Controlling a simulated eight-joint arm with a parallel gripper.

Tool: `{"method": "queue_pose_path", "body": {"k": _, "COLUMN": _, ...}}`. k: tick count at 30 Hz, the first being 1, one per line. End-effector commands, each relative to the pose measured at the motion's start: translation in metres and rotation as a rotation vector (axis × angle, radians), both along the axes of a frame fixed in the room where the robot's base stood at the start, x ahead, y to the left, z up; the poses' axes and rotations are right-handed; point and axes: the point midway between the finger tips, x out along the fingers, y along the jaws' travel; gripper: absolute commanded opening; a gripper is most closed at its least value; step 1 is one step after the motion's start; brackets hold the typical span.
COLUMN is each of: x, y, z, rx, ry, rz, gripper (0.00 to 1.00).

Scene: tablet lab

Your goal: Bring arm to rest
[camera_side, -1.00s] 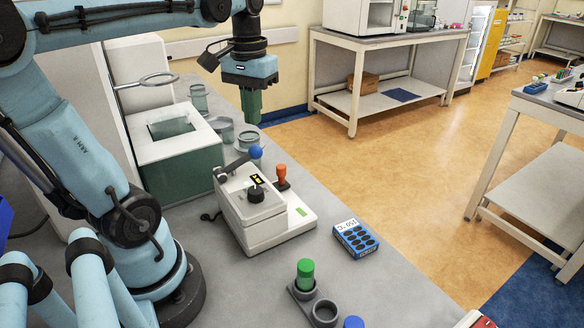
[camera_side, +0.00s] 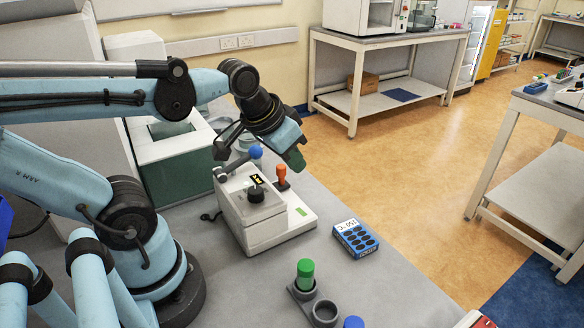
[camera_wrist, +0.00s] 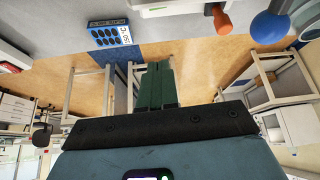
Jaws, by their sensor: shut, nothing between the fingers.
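My gripper (camera_side: 294,158) has green fingers and hangs in the air above the bench (camera_side: 385,291), tilted down to the right. The wrist camera sees the room upside down.
A blue block with dark wells (camera_side: 356,240) lies right of the device. A green-capped vial (camera_side: 305,274) stands in a grey holder (camera_side: 324,313) at the front. A white and green box (camera_side: 183,165) stands behind, left. Glassware behind the gripper is partly hidden.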

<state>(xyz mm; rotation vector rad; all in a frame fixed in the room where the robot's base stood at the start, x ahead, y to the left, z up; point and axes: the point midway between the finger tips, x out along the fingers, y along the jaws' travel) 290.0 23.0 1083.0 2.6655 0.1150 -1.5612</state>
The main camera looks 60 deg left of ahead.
Motion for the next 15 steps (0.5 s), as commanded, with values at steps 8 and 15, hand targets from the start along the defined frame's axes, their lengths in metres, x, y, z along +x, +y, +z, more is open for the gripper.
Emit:
{"method": "queue_pose_path", "body": {"k": 8, "x": 0.000, "y": -0.024, "z": -0.014, "rx": 0.011, "ry": -0.113, "rz": -0.094, "gripper": 0.00}}
{"method": "queue_pose_path", "body": {"k": 15, "x": 0.000, "y": -0.023, "z": -0.013, "rx": 0.011, "ry": -0.111, "rz": -0.091, "gripper": 0.00}}
